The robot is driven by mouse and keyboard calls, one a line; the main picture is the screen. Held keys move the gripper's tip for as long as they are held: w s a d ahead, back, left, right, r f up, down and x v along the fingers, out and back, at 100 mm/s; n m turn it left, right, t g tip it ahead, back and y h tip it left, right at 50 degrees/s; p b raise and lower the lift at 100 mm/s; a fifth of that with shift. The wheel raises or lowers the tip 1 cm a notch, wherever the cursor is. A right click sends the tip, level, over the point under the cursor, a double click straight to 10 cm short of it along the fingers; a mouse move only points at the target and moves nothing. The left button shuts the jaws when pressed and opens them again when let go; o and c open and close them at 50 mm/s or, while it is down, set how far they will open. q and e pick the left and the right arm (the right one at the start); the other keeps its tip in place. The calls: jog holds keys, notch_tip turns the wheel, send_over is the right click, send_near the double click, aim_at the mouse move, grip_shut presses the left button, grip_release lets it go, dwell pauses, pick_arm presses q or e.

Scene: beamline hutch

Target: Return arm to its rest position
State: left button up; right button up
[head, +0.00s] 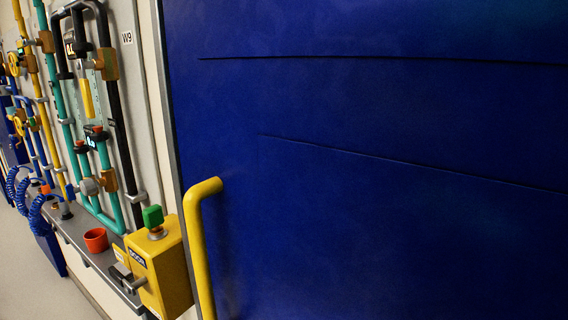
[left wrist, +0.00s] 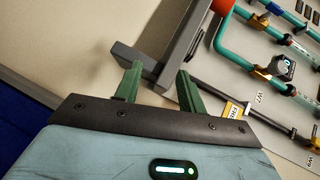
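My left gripper (left wrist: 158,82) shows in the left wrist view. Its two green fingers are apart, with nothing clearly held between them. The grey end of a ledge or bar (left wrist: 182,42) shows just beyond the fingertips. I cannot tell how close it is to them. Neither arm and neither gripper shows in the head view. My right gripper is in neither view.
In the head view a large blue door (head: 380,230) with a yellow handle (head: 200,250) fills the right. Beside it are a yellow box (head: 165,270) with a green button (head: 153,216), a red cup (head: 96,240) on a grey ledge (head: 75,240), and wall pipes (head: 65,110).

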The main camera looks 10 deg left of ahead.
pick_arm(q)
jog(key=s+d+f+n+g+h, duration=0.1)
jog(key=s+d+f+n+g, duration=0.25)
jog(key=s+f, duration=0.4)
jog(key=s+d+f+n+g+h, duration=0.1)
jog(key=s+d+f+n+g, duration=0.1)
jog(key=s+d+f+g, duration=0.5)
jog(key=s+d+n+g+h, duration=0.2)
jog(key=s+d, duration=0.3)
jog(key=s, duration=0.5)
jog(key=s+d+n+g+h, duration=0.25)
jog(key=s+d, duration=0.35)
jog(key=s, duration=0.5)
jog(key=w+d+f+t+p, duration=0.2)
jog(key=w+t+p, duration=0.3)
jog(key=w+t, duration=0.4)
jog(key=shift+w+d+f+t+h+p, duration=0.15)
jog(key=shift+w+f+t+h+p, duration=0.3)
jog(key=shift+w, duration=0.6)
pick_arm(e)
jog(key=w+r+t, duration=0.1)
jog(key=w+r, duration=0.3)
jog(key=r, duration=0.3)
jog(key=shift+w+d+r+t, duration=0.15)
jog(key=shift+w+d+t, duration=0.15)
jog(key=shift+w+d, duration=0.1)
pick_arm(q)
jog(key=shift+f, duration=0.1)
